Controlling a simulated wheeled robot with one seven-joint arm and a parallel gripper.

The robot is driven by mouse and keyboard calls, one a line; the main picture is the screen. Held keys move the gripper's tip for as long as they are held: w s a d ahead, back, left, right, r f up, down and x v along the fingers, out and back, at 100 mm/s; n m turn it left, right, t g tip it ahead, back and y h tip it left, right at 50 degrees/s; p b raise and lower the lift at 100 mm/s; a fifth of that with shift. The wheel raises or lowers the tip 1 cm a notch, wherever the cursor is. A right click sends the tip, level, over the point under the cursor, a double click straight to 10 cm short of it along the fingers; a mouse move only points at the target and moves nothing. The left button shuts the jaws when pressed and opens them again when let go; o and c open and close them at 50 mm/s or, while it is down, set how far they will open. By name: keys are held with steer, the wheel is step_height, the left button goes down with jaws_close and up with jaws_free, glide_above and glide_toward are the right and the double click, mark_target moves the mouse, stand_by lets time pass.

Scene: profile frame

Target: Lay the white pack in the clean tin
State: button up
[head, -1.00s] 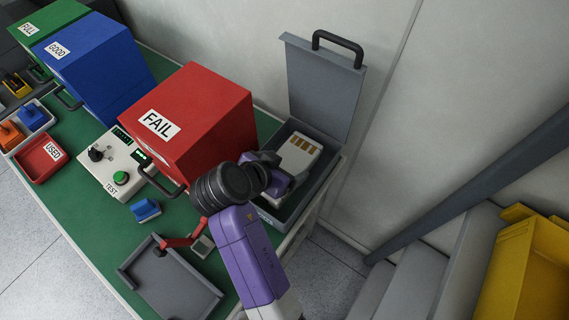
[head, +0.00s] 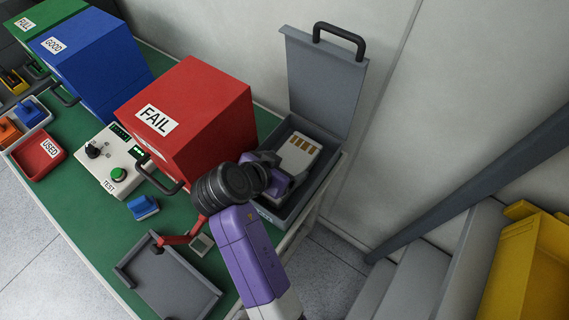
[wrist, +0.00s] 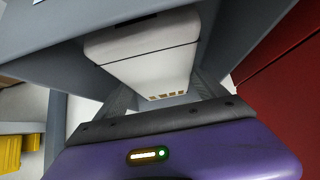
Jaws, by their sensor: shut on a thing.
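The white pack (head: 300,152), with gold contacts at one end, is at the open grey tin (head: 322,192). In the wrist view the white pack (wrist: 150,58) sits between the fingers of my gripper (wrist: 165,95), which is shut on it. In the head view my gripper (head: 283,178) reaches over the tin's near left side and is partly hidden by my wrist. The tin's lid (head: 322,85) stands open against the wall. I cannot tell whether the pack touches the tin's floor.
The red FAIL box (head: 205,115) stands close left of the tin. A tester (head: 112,165), a blue block (head: 143,207) and a grey tray (head: 170,280) lie on the green bench. Grey steps and a yellow bin (head: 525,270) are at the right.

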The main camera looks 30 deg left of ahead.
steer(key=o, duration=1.8)
steer(key=shift+o, duration=0.7)
steer(key=shift+v, duration=3.95)
steer(key=shift+w, duration=0.1)
